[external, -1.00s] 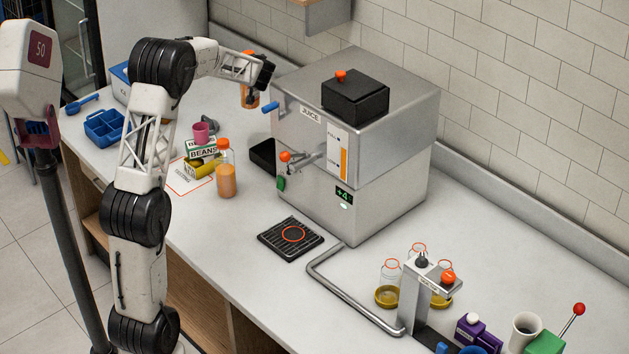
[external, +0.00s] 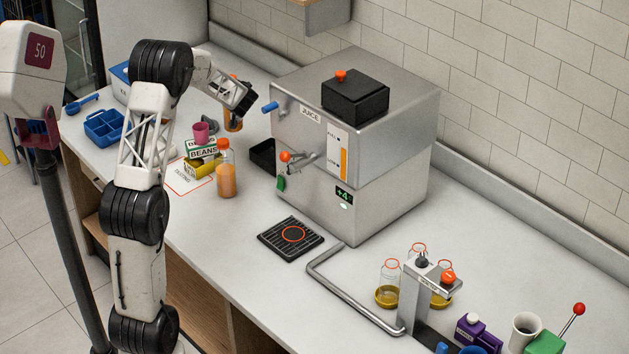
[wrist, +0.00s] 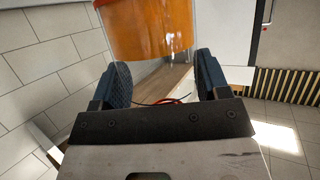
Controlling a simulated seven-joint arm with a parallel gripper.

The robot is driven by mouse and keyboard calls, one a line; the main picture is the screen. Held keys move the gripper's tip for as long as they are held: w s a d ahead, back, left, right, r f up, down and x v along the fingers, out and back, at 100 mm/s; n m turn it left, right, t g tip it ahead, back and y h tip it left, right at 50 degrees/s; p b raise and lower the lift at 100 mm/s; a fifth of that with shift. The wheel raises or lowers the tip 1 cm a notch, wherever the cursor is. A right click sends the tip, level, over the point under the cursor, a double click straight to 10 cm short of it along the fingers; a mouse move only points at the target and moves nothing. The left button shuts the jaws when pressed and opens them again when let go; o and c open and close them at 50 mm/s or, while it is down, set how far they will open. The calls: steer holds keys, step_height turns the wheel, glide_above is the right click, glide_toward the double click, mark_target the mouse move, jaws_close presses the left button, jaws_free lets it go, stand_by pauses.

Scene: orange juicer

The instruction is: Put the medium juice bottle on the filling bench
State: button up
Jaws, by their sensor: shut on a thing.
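My gripper (external: 240,101) is at the far left of the juicer, shut on an orange juice bottle (external: 233,123), which is partly hidden behind the gripper. The wrist view shows the bottle's orange body (wrist: 150,30) between the two dark fingers; its upper part is out of frame. A second orange juice bottle (external: 227,180) with an orange cap stands upright on the counter nearer the camera. I cannot tell the bottles' sizes apart for certain, nor which surface is the filling bench.
The steel juicer (external: 385,180) stands to the right of my gripper. A pink cup (external: 201,133) and a beans box (external: 202,148) stand nearby. A black grate (external: 275,243) with an orange ring lies in front.

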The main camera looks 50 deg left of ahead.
steer(key=shift+f, duration=2.9)
steer(key=shift+f, duration=2.05)
steer(key=o, duration=1.6)
steer(key=shift+c, duration=0.2)
steer(key=shift+r, duration=0.15)
steer(key=v, duration=1.2)
steer(key=shift+r, duration=0.1)
steer(key=shift+r, duration=0.1)
